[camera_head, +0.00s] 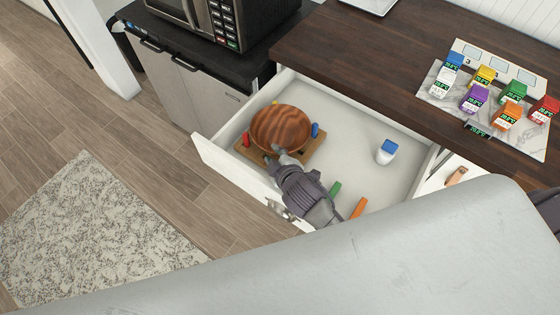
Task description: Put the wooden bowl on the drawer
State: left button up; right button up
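The wooden bowl (281,127), round with dark and light brown bands, is inside the open white drawer (228,160), in its left part. It appears to rest on or just above a wooden board (312,150) there. My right gripper (275,155) reaches in over the drawer front, with its fingers at the bowl's near edge. They look in contact with the bowl, but whether they are closed on its rim is too small to tell. My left gripper is not in view.
A white bottle with a blue cap (387,152) stands in the drawer's right part. Green (335,190) and orange (359,207) pieces lie near its front. Several colored small boxes stand on a marble board (436,98) on the dark wooden counter (345,55). A microwave (222,18) is at upper left.

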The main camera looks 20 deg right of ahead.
jog(key=v, duration=0.5)
jog(key=shift+s+r, duration=0.3)
